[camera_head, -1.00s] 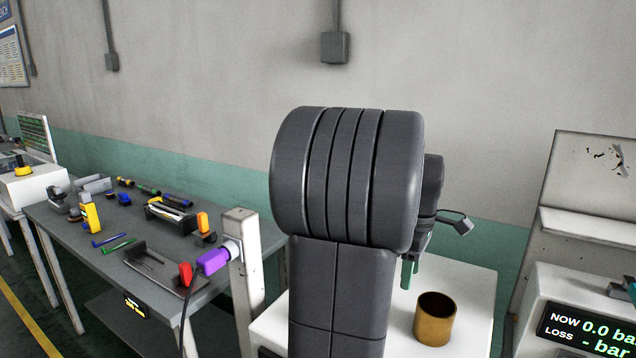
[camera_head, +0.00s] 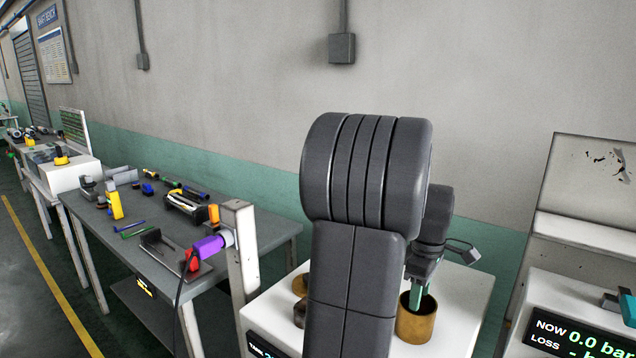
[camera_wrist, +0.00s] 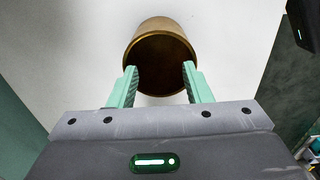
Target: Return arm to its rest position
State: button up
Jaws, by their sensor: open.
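My gripper (camera_head: 424,285) is over the white-topped stand (camera_head: 462,310), at the brown cup-like cylinder (camera_head: 415,326). In the wrist view my gripper (camera_wrist: 160,80) has its two green fingers spread apart, with nothing held between them. The open mouth of the brown cylinder (camera_wrist: 161,30) lies beyond and between the fingertips. I cannot tell whether the fingers touch its rim. My dark arm link hides part of the stand top in the head view.
Other brown round pieces (camera_head: 300,284) sit on the stand, partly hidden by my arm. A grey bench (camera_head: 250,228) with several tools is at left. A post holds a purple connector (camera_head: 208,248). A display unit (camera_head: 575,335) stands at right.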

jog(key=shift+f, duration=1.7)
jog(key=shift+a, duration=0.1)
